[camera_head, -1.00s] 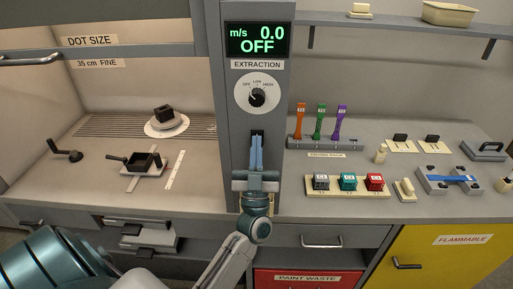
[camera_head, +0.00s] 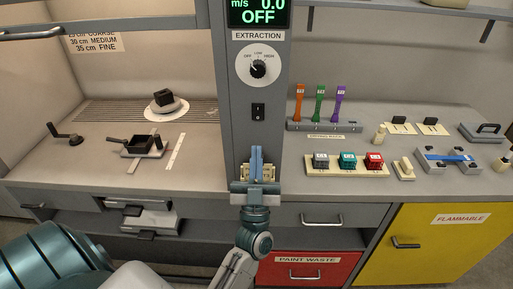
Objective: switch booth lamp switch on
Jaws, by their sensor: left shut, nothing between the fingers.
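A small black rocker switch (camera_head: 258,111) sits on the grey column (camera_head: 237,140), below the extraction dial (camera_head: 258,68). No label on it is readable, so I cannot tell from the view whether it is the lamp switch or which way it is set. My left gripper (camera_head: 257,150) is in front of the column, a little below the switch, with its blue fingers pointing up. The fingers are shut and empty, apart from the switch in the picture. My right gripper is not in view.
The display (camera_head: 258,14) above reads OFF. To the left is the booth with a turntable (camera_head: 166,108) and black block. To the right, the bench holds a tool rack (camera_head: 325,127), colored cubes and a blue-bar fixture (camera_head: 447,158). Drawers and a yellow cabinet (camera_head: 445,250) lie below.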

